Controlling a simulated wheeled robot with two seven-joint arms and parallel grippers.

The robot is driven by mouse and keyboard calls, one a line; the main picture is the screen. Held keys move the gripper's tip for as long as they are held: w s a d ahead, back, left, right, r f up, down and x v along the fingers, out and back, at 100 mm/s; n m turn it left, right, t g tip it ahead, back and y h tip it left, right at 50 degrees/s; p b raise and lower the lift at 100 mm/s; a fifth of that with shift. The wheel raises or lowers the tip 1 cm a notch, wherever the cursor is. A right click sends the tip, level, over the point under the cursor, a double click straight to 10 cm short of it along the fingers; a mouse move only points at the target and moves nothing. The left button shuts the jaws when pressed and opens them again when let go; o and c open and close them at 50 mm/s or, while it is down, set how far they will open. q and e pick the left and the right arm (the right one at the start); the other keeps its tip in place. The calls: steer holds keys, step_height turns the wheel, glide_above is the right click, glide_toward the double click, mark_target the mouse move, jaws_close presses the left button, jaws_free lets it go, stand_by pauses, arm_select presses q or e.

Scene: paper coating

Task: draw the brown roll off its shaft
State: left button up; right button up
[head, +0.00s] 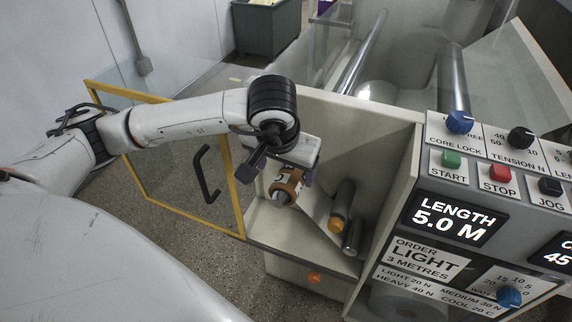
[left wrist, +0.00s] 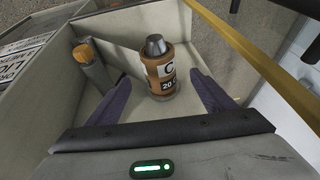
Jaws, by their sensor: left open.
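The brown roll (head: 287,183) is in the open compartment of the machine, with a white label and a dark grey shaft end (head: 281,197) sticking out of it. In the left wrist view the brown roll (left wrist: 164,75) shows label marks "C" and "20", and the grey shaft end (left wrist: 155,45) points away from my gripper. My left gripper (head: 281,164) is open at the compartment's mouth. Its two dark purple fingers stand one on each side of the roll, with gaps visible in the left wrist view (left wrist: 163,100). My right gripper is not in view.
A grey roller with an orange end (head: 341,207) and another metal roller (head: 353,236) are right of the brown roll. A yellow-framed glass door (head: 238,195) stands open at left. The control panel (head: 470,170) rises at right.

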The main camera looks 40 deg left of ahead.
mark_target(287, 179)
arm_select(q)
steer(key=x, duration=0.8)
steer(key=shift+w+f, duration=0.1)
